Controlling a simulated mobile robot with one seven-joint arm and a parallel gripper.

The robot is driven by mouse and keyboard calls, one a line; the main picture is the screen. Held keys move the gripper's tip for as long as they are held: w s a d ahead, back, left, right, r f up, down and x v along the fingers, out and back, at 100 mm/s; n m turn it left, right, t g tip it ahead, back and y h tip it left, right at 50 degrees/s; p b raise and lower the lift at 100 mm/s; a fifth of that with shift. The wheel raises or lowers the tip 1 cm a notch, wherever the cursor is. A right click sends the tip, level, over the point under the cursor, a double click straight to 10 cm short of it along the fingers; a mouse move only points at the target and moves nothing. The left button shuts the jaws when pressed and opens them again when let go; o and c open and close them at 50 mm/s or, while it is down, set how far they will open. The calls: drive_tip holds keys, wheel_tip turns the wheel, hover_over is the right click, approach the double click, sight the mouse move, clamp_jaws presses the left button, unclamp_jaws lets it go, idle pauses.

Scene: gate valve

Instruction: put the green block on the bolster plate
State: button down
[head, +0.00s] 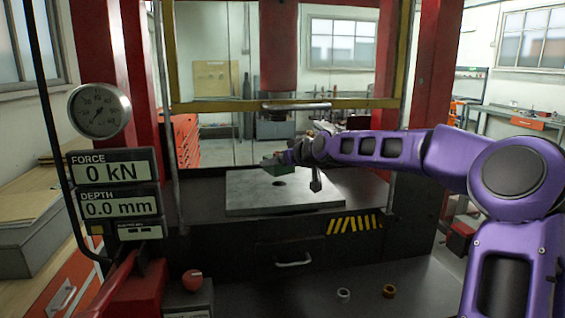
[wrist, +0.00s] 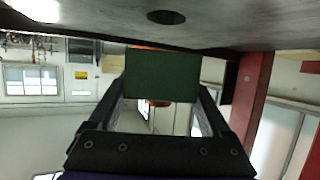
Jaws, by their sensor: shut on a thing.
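The green block (wrist: 162,75) is between the two fingers of my gripper (wrist: 161,92) in the wrist view, and the gripper is shut on it. In the head view the block (head: 276,163) is small and dark green, at the tip of my gripper (head: 284,158). The bolster plate (head: 250,196) is a flat grey slab with a round hole. The block appears over the plate's back part in the head view; the exact gap between them is hard to tell. The plate (wrist: 215,22) fills the top of the wrist view, which looks upside down.
The red press ram (head: 279,50) hangs above the plate, with a yellow guard frame (head: 385,102) around the opening. Red press columns (wrist: 252,95) stand at the sides. A gauge (head: 99,109) and displays reading 0 kN and 0.0 mm are at left. Two small rings lie in front.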

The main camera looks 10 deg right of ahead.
sight(279, 172)
drive_tip(key=shift+f, duration=1.55)
unclamp_jaws()
drive_tip(key=shift+f, duration=0.25)
drive_tip(key=shift+r, duration=0.1)
drive_tip(key=v, duration=1)
drive_tip(key=shift+s+d, duration=0.2)
drive_tip(key=shift+s, duration=0.05)
drive_tip(key=shift+v, duration=0.75)
drive_tip(key=shift+a, duration=0.2)
